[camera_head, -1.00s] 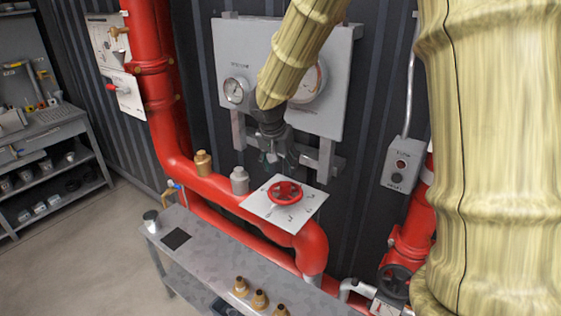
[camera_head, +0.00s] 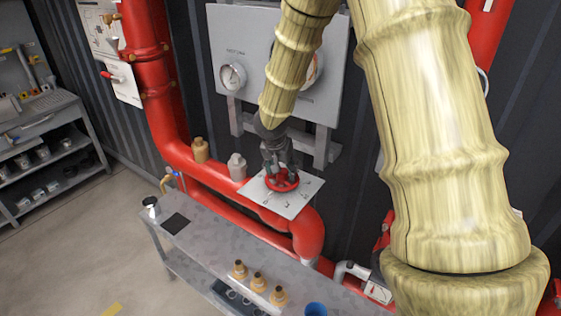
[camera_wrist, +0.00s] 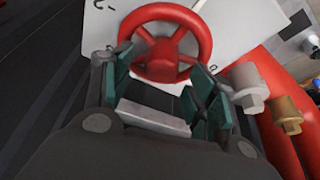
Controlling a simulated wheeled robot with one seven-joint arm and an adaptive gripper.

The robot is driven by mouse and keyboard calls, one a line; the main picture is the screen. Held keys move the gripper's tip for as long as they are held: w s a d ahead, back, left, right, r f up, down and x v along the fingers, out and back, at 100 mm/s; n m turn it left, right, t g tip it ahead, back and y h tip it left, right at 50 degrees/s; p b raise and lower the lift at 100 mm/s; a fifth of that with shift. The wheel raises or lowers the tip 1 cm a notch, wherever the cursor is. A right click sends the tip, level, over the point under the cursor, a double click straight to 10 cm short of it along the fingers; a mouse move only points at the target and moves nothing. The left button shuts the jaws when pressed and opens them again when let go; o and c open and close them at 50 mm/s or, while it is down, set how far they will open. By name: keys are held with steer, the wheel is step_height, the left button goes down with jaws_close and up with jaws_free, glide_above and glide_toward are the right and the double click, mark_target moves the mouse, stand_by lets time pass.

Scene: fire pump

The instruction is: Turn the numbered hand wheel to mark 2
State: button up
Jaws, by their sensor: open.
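The red hand wheel (camera_head: 283,180) sits on a white plate (camera_head: 300,204) with dark marks, over the red pipe; the marks are too small to read. In the wrist view the wheel (camera_wrist: 166,68) lies just beyond my fingertips, with its spokes and hub showing. My gripper (camera_head: 279,172) is at the near upper side of the wheel. In the wrist view my gripper (camera_wrist: 158,82) is open, with a green-padded finger on either side of the wheel's lower rim. I cannot tell whether the fingers touch it.
A grey fitting (camera_head: 237,167) and a brass fitting (camera_head: 200,150) stand on the red pipe left of the plate. A gauge panel (camera_head: 228,40) is behind my arm. A metal bench (camera_head: 215,245) with brass fittings (camera_head: 258,282) and a blue cup (camera_head: 316,309) is in front.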

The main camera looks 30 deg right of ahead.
steer(key=shift+w+d+f, duration=0.1)
steer(key=shift+f, duration=0.3)
